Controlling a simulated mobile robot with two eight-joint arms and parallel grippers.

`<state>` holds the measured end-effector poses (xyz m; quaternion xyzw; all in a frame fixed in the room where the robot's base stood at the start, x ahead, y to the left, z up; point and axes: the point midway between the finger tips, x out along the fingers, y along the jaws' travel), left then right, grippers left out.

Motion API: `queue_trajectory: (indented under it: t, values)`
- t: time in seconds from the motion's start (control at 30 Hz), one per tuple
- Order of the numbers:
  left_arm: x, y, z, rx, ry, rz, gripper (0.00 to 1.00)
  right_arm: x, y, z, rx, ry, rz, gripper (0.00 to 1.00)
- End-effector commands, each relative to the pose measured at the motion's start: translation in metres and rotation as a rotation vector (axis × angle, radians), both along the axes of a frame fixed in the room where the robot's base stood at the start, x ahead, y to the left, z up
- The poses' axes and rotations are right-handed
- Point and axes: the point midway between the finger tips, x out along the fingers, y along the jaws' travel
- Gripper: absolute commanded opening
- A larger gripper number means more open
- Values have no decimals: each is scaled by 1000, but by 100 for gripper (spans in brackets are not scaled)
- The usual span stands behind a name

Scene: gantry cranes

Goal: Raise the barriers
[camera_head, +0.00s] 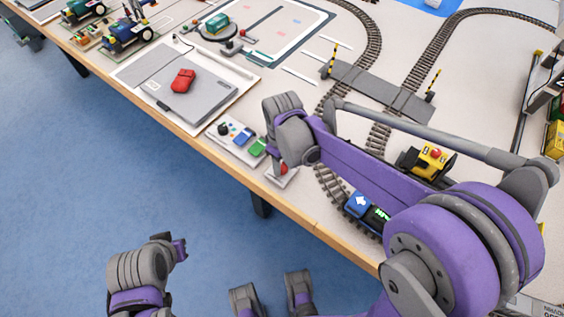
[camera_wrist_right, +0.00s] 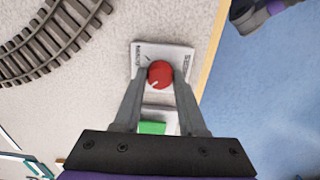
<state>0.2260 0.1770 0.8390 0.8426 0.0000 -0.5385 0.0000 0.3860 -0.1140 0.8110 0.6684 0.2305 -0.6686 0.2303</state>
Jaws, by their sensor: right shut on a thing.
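Two yellow-and-black striped barriers stand at the grey level crossing (camera_head: 378,90). The left barrier (camera_head: 334,60) and the right barrier (camera_head: 433,84) both point steeply upward with a slight tilt. A red knob (camera_wrist_right: 160,74) sits on a small white labelled plate (camera_wrist_right: 178,52) near the table's front edge. The knob also shows in the head view (camera_head: 283,168). My right gripper (camera_wrist_right: 160,78) is shut on the knob, one finger on each side. My left arm shows at the lower left; its fingers cannot be made out.
A control box with a green button (camera_head: 258,147) stands beside the knob plate.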

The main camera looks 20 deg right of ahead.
Motion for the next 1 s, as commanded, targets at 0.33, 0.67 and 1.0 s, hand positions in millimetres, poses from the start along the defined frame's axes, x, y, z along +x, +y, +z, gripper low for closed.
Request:
queue_trajectory:
  t: [0.33, 0.67, 1.0]
  values:
    - [0, 0, 0, 0, 0, 0, 0, 0, 0, 0, 0, -1, -1, 50]
    - [0, 0, 0, 0, 0, 0, 0, 0, 0, 0, 0, 0, -1, 71]
    - [1, 0, 6, 0, -2, 0, 0, 0, 0, 35, 0, 0, -1, 71]
